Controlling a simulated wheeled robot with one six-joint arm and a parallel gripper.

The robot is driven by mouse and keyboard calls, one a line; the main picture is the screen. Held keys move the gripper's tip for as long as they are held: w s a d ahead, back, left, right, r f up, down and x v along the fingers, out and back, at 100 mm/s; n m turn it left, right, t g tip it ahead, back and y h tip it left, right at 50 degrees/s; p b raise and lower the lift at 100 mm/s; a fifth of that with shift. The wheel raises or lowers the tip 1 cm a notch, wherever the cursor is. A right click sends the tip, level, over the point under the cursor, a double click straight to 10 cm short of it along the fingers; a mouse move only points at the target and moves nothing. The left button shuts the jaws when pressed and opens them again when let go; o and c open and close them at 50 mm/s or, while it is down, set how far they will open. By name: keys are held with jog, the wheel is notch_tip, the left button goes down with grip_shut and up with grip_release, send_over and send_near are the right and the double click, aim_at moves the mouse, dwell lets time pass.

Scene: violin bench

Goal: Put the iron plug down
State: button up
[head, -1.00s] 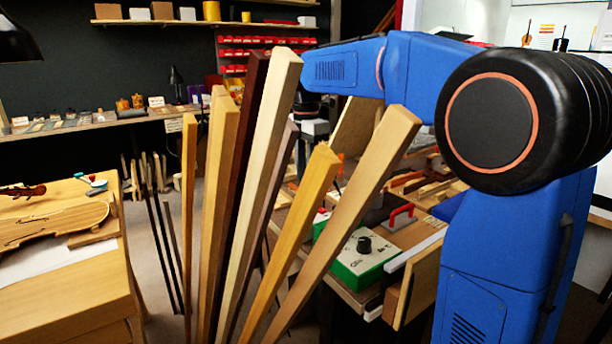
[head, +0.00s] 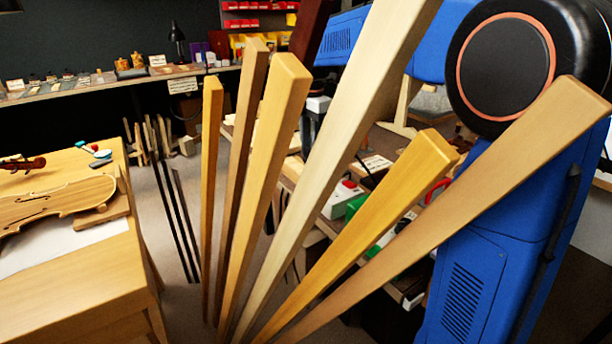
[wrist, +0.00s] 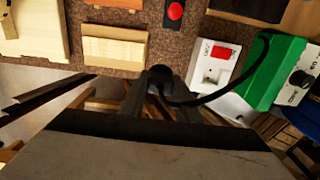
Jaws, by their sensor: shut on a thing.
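The iron plug (wrist: 160,73) is a small black piece at the middle of the wrist view. My gripper (wrist: 158,92) is shut on it, with a dark finger on either side. A black cable runs from the plug, curving to the right and up past a white box with a red switch (wrist: 214,62). The plug is over or beside the front edge of the brown bench top; I cannot tell its height. In the head view, wooden strips hide the plug, and I cannot make out my gripper there.
The bench top (wrist: 185,30) also holds a green box with a knob (wrist: 278,72), a pale wood block (wrist: 113,48) and a red button (wrist: 175,11). Tall wooden strips (head: 262,150) stand close before the head camera. A violin table (head: 90,290) is at left.

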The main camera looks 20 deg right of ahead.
jog(key=shift+f, duration=3.8)
jog(key=shift+f, duration=0.1)
jog(key=o, duration=1.1)
jog(key=shift+c, duration=0.2)
notch_tip(320, 180, up, 12)
jog(key=shift+r, duration=0.1)
jog(key=shift+s, duration=0.1)
